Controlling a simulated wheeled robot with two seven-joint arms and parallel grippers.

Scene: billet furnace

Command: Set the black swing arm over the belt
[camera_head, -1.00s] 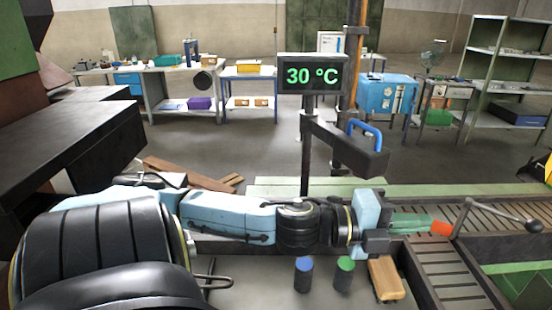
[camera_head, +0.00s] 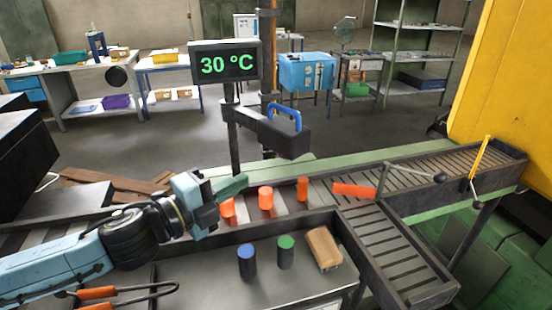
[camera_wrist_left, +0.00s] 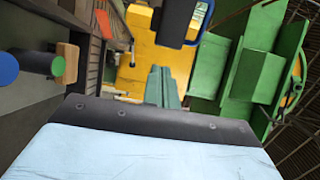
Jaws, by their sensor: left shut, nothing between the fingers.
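The black swing arm (camera_head: 268,130) sticks out from a post below the temperature display, with a blue handle (camera_head: 288,114) on top. It points toward the right front, and its free end stands near the far edge of the roller belt (camera_head: 400,179). My left gripper (camera_head: 234,186) is shut and empty, with green fingers, to the left of and lower than the swing arm. It does not touch the handle. In the left wrist view the fingers (camera_wrist_left: 161,88) show together, with the dark swing arm (camera_wrist_left: 171,22) and its blue handle beyond. My right gripper is out of view.
Several orange billets (camera_head: 266,198) are on the belt, one lying near the junction. The display (camera_head: 226,62) reads 30 °C. Orange-handled tongs (camera_head: 98,293) lie at left.

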